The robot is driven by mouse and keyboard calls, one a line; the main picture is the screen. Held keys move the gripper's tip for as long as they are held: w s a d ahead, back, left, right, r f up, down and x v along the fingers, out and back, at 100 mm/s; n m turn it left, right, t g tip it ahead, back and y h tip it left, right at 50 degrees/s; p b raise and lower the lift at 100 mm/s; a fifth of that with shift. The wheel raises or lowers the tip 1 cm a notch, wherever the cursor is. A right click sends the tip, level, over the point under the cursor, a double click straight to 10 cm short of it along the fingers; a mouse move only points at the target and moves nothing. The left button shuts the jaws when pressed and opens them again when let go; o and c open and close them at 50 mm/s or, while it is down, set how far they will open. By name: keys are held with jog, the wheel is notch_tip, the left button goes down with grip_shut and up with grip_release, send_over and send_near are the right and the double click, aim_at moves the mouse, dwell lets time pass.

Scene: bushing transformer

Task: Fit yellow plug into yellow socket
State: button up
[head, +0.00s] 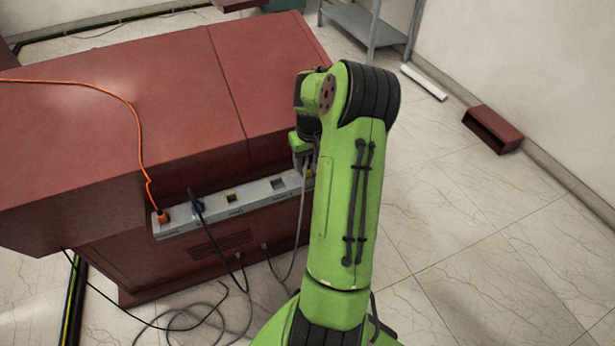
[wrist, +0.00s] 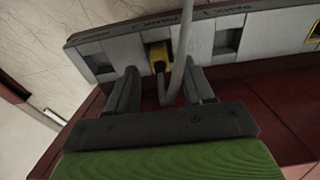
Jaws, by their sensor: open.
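The yellow plug (wrist: 159,54) sits in a slot of the grey socket strip in the wrist view, with a thick grey cable curving down from it. How deep it sits I cannot tell. My gripper (wrist: 163,74) is open, one finger on each side of the plug and cable, with visible gaps. In the head view my gripper (head: 303,165) is at the strip's right end, partly hidden by my arm. The yellow socket (head: 232,198) is empty, near the strip's middle; its edge also shows at the right of the wrist view (wrist: 315,31).
The grey strip (head: 255,192) runs along the red cabinet (head: 110,95). An empty grey socket (head: 278,184) lies between the yellow socket and my gripper. Loose cables lie on the floor.

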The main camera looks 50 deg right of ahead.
aim_at(308, 173)
notch_tip(308, 173, down, 3)
jog(key=shift+w+d+r, duration=0.1)
jog(key=shift+d, duration=0.05)
jog(key=shift+r, duration=0.1)
jog(key=shift+c, duration=0.3)
grip_shut()
jog(key=shift+r, duration=0.1)
